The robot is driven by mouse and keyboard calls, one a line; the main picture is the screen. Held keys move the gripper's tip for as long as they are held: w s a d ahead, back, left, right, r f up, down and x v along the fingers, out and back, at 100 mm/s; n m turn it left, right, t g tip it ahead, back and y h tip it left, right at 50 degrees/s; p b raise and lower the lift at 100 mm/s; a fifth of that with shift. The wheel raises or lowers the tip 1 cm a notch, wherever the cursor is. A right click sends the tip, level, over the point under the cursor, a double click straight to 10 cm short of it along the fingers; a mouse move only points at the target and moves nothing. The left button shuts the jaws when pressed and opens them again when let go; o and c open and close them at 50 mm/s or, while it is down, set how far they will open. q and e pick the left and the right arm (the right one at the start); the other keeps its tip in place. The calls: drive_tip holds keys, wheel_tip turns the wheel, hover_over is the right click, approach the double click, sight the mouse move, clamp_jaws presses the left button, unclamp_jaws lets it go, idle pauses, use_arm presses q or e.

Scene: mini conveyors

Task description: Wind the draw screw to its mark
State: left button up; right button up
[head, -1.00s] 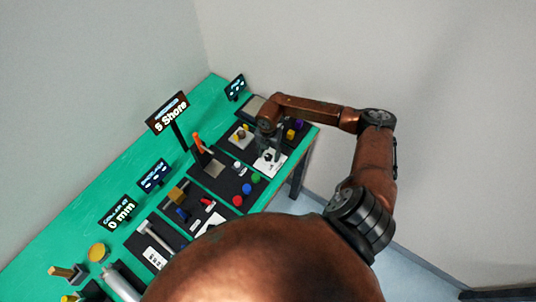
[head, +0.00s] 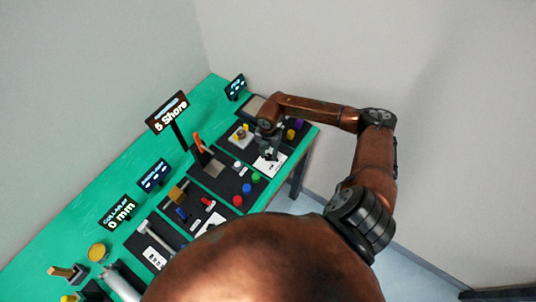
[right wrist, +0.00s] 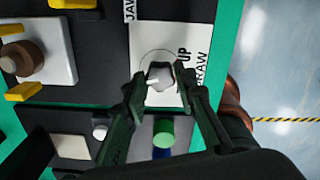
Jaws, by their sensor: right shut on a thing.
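The draw screw's pale grey knob (right wrist: 159,74) shows in the right wrist view, standing on a white plate (right wrist: 187,48) lettered "UP" and "DRAW". A thin ring is drawn around the knob, and a white pointer line on it points left. My right gripper (right wrist: 162,84) is shut on the knob, with one dark finger on each side. In the head view my right gripper (head: 270,147) is over the white plate (head: 266,167) near the table's right end, and it hides the knob. My left gripper is not in view.
Left of the plate in the wrist view is another white plate with a brown round part (right wrist: 24,58) and yellow blocks. Close below the fingers is a green cylinder (right wrist: 164,132). The green table (head: 140,165) carries several stations and signs, one reading "5 Shore" (head: 168,112).

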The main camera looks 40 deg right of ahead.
drive_tip(key=n+b, duration=0.3)
drive_tip(key=n, duration=0.3)
drive_tip(key=shift+f+n+b, duration=0.15)
drive_tip(key=shift+n+b, duration=0.25)
drive_tip(key=n+b, duration=0.3)
drive_tip(key=n, duration=0.3)
drive_tip(key=n+b, duration=0.3)
drive_tip(key=n, duration=0.3)
drive_tip(key=shift+n+b, duration=0.3)
drive_tip(key=shift+b, duration=0.05)
drive_tip(key=n+b, duration=0.1)
drive_tip(key=n, duration=0.2)
drive_tip(key=shift+n+b, duration=0.3)
drive_tip(key=shift+b, duration=0.05)
drive_tip(key=shift+n+b, duration=0.65)
drive_tip(key=shift+n, duration=0.95)
drive_tip(key=o, duration=1.2)
drive_tip(key=shift+c, duration=0.2)
